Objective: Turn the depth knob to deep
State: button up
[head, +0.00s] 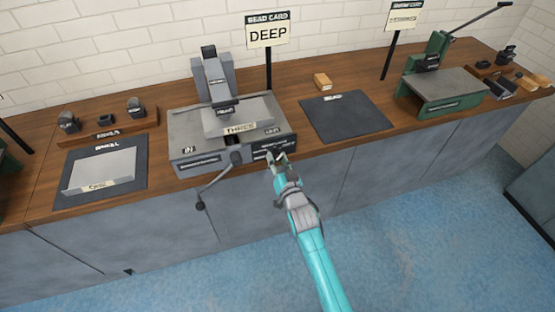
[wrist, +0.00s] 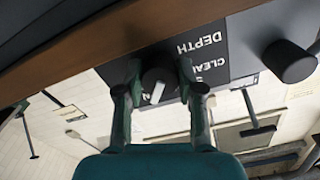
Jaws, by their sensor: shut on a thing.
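The depth knob (wrist: 158,78) is a dark round knob with a white pointer bar, seen in the wrist view. My gripper (wrist: 158,68) has one finger on each side of it and is shut on it. The pointer bar runs roughly up and down in that upside-down picture, slightly slanted. The panel beside it (wrist: 213,62) reads DEPTH upside down; other words are partly hidden by a finger. In the head view my gripper (head: 277,161) is at the front right of the grey bead machine (head: 185,155), covering the knob. The card sign (head: 268,35) reads DEEP.
A crank handle (head: 201,204) hangs from the machine's front, just left of my gripper. A plate marked THREE (head: 238,127) lies on the machine. A dark mat (head: 347,118) and a green machine (head: 440,92) stand to the right. A panel (head: 100,172) lies at left.

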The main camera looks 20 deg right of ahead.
dwell(0.4)
jog(key=o, duration=1.1)
jog(key=shift+o, duration=0.2)
jog(key=s, duration=1.2)
